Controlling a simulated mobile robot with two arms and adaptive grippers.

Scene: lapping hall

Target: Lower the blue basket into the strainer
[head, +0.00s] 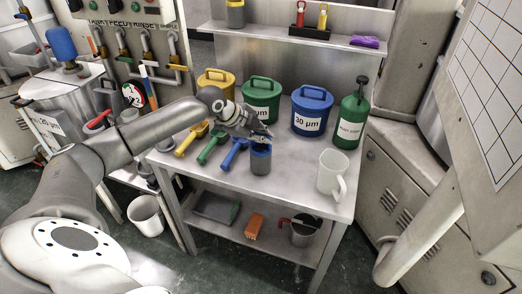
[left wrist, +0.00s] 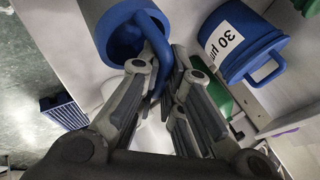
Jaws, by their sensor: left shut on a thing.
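My left gripper (head: 262,136) is above the front middle of the steel table, shut on the blue handle of a short cylinder. This cylinder has a blue rim (head: 261,149) and a grey body (head: 261,164); I take its blue part as the blue basket. In the left wrist view the fingers (left wrist: 165,85) close around the blue handle, beside the round blue rim (left wrist: 122,42) and grey wall (left wrist: 92,12). I cannot tell whether the grey body belongs to the basket or is a separate strainer, nor whether it touches the table. My right gripper is not in view.
Yellow, green (head: 261,98) and blue (head: 312,110) lidded buckets stand behind on the table (head: 290,185), with a green spray bottle (head: 350,118) at right. Several coloured hand tools lie left of the cylinder. A white jug (head: 331,174) stands at front right.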

